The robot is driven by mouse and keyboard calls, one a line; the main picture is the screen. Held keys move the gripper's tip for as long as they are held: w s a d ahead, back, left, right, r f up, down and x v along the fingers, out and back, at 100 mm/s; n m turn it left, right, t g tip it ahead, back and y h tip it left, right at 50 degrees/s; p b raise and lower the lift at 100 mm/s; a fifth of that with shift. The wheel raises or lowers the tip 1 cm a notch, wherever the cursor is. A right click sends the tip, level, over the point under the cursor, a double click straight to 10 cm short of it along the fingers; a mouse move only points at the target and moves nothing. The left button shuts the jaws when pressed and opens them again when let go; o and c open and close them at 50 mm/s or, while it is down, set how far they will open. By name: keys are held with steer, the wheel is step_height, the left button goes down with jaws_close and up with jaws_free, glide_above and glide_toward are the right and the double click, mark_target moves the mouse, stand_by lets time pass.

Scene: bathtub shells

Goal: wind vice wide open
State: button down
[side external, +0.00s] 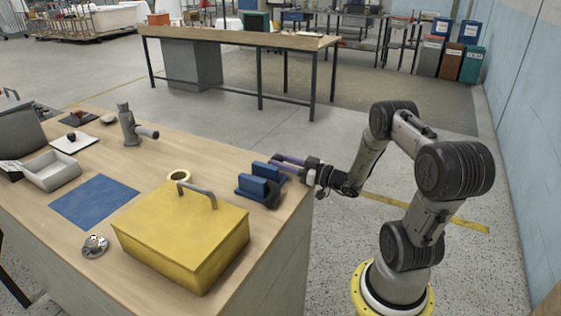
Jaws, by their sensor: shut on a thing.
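The blue vice (258,187) sits near the right edge of the wooden workbench, beside the yellow toolbox. Two blue upright jaw blocks show on it; how far apart they stand is hard to tell at this size. My gripper (283,164) reaches in from the right at the vice's far right side. It is shut on a part there, which looks like the vice's handle, though the fingers are small and partly hidden. A dark rounded part shows at the vice's near right side.
A yellow toolbox (182,237) with a raised handle stands left of the vice. A tape roll (178,176) lies behind it. A blue mat (94,203), a metal disc (95,246), a grey tray (51,171) and a grey upright tool (128,125) are farther left on the workbench (205,150).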

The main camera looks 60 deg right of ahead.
mark_target(280, 157)
steer(key=shift+s+d+h, duration=0.1)
steer(key=shift+d+h, duration=0.3)
steer(key=shift+d, duration=0.05)
steer(key=c, duration=0.7)
jaws_free()
steer(key=shift+c, duration=0.2)
steer(key=shift+o, duration=0.2)
steer(key=shift+a, duration=0.1)
steer(key=s, duration=0.5)
steer(key=shift+r, duration=0.25)
step_height(280, 157, up, 6)
steer(key=shift+r, duration=0.15)
steer(key=shift+w+a, duration=0.1)
